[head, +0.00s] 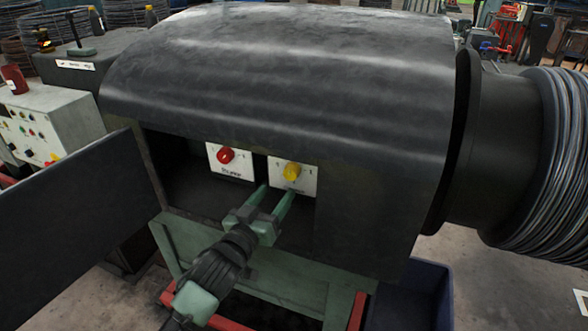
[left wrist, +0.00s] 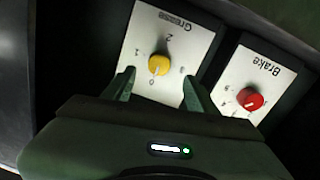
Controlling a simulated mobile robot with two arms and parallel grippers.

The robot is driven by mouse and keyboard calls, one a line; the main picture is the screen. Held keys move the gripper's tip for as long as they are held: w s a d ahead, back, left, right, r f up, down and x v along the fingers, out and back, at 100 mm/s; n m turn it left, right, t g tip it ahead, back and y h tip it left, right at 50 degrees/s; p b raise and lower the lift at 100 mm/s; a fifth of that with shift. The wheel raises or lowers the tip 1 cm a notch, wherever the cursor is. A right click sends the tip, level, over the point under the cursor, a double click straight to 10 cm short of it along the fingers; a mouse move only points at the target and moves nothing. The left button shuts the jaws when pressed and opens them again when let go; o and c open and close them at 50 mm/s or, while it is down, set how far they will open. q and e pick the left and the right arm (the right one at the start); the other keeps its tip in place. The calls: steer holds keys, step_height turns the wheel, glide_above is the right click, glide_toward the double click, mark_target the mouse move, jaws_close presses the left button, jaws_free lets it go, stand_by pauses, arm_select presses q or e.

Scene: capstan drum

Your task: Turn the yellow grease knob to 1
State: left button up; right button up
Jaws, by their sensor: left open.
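The yellow grease knob (head: 291,171) sits on a white plate inside the open housing. In the left wrist view the yellow knob (left wrist: 159,65) shows upside down on its plate marked "Grease", with 0, 1 and 2 around it. Its pale pointer mark appears to face the 0. My left gripper (head: 278,190) is open and empty, its fingers just in front of and below the knob in the head view. In the left wrist view the fingertips (left wrist: 158,79) stand on either side below the knob, apparently not touching it. My right gripper is not in view.
A red knob (head: 226,156) on the "Brake" plate is close beside the yellow one. The dark curved hood (head: 285,65) overhangs the opening. An open door panel (head: 75,205) stands at left, and a cable drum (head: 510,150) at right.

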mark_target(289, 174)
arm_select(q)
steer(key=x, duration=0.1)
steer(key=p+x, duration=0.1)
steer(key=x, duration=0.1)
steer(key=shift+w+d+r, duration=0.1)
steer(key=shift+w+r, duration=0.05)
steer(key=shift+r, duration=0.25)
steer(key=shift+f+x, duration=0.2)
steer(key=shift+x, duration=1.05)
steer(key=shift+w+d, duration=0.15)
steer(key=shift+w, duration=0.15)
steer(key=shift+w+d+p, duration=0.1)
steer(key=shift+w+p, duration=0.05)
steer(key=shift+p, duration=0.15)
steer(key=shift+c, duration=1)
steer(key=c, duration=1)
jaws_close()
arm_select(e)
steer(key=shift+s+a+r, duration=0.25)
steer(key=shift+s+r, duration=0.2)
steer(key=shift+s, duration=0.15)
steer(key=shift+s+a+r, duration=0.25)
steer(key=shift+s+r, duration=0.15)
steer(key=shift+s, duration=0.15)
